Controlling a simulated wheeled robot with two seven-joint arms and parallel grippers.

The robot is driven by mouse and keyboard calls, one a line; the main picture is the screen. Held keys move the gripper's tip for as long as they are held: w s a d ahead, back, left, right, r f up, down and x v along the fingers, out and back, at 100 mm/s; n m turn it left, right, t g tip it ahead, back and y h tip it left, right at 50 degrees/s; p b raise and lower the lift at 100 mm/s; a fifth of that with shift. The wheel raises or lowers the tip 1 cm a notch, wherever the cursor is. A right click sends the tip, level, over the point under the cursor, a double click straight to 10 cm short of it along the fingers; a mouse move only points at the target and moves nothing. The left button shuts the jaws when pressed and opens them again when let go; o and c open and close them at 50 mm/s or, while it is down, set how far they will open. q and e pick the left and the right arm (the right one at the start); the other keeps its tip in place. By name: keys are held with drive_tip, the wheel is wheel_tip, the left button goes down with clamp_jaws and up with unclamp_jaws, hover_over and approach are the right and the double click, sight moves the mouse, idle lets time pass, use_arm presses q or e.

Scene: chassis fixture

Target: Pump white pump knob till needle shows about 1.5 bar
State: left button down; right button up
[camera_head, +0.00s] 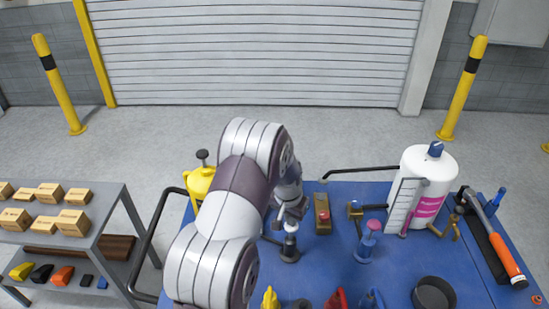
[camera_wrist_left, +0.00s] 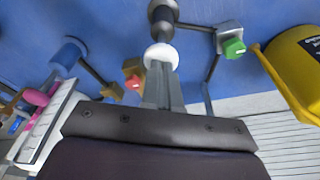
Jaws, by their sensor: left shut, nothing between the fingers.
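The white pump knob (camera_head: 290,226) stands on a dark pump base (camera_head: 289,254) on the blue table. In the left wrist view the white knob (camera_wrist_left: 160,53) shows right at my fingertips, with the dark pump body (camera_wrist_left: 163,13) beyond it. My left gripper (camera_head: 291,212) is shut and empty, pointing down just above the knob. In the wrist view its fingers (camera_wrist_left: 162,72) are together and overlap the knob's edge; I cannot tell whether they touch it. No gauge face or needle can be read in either view. My right gripper is not in view.
A yellow can (camera_head: 199,184) stands behind my left arm. A block with a red button (camera_head: 322,212), a blue pump-like piece with a pink top (camera_head: 368,240) and a white tank (camera_head: 429,167) stand to the right. A green-capped valve (camera_wrist_left: 233,46) sits beside the pump.

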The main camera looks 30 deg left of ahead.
use_arm(q)
drive_tip(key=shift+r, duration=0.55)
drive_tip(key=shift+f, duration=0.1)
use_arm(e)
drive_tip(key=shift+r, duration=0.3)
use_arm(q)
wheel_tip(320, 180, down, 5)
drive_tip(key=b, duration=0.3)
drive_tip(key=shift+s+b, duration=0.1)
drive_tip(key=shift+b, duration=0.25)
wheel_tip(320, 180, up, 5)
drive_tip(key=p, duration=0.3)
drive_tip(key=shift+p, duration=0.4)
